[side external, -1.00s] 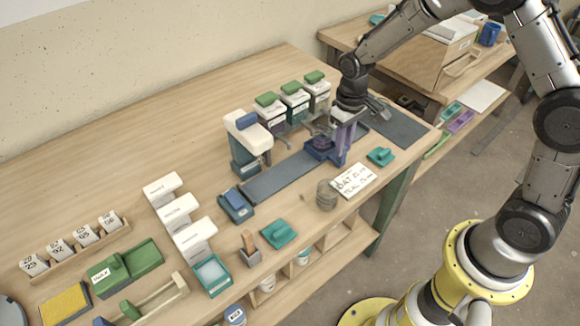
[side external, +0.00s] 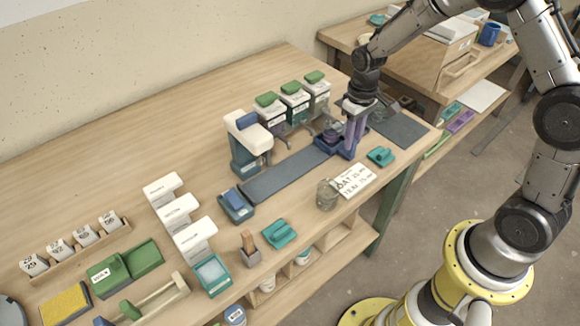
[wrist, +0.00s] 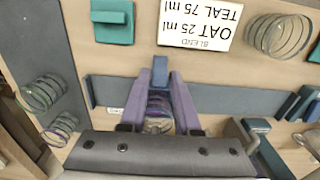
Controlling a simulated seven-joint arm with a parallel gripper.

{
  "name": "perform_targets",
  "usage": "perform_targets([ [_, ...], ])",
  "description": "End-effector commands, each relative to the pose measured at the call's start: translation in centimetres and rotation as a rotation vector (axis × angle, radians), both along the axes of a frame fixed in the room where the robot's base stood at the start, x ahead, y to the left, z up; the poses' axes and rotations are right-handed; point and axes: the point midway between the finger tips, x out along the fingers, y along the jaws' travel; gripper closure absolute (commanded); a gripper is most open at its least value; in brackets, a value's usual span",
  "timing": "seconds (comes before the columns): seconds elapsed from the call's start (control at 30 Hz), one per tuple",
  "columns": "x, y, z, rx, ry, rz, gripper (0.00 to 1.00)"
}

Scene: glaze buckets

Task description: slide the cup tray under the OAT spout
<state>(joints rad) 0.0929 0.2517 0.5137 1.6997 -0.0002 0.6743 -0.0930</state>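The cup tray (side external: 336,147) is a dark blue-purple sled on the long grey track (side external: 285,174), with a cup (side external: 332,133) on it. It stands near the right end of the row of buckets, roughly in front of the rightmost one. My gripper (side external: 350,146) reaches down with two purple fingers at the tray's near side. In the wrist view, the fingers lie close on both sides of the tray's blue handle (wrist: 160,70) and look shut on it. Three white buckets with green lids, the left (side external: 270,112), middle (side external: 294,101) and right (side external: 317,90), have spouts toward the track. Their labels are unreadable.
A card (side external: 354,181) reads "BLEND OAT 25 ml TEAL 75 ml". A white-topped dispenser (side external: 248,140) stands left of the buckets. The track's left part is clear.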

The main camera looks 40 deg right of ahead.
Motion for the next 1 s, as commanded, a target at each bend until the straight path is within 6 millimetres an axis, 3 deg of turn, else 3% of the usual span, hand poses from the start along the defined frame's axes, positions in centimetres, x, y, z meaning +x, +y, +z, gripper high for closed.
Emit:
perform_targets([
  [0.07,0.0,0.0,0.0,0.0,0.0,0.0,0.53],
  [0.43,0.0,0.0,0.4,0.0,-0.001,0.0,0.53],
  [1.0,0.0,0.0,6.4,0.0,-0.001,0.0,0.53],
])
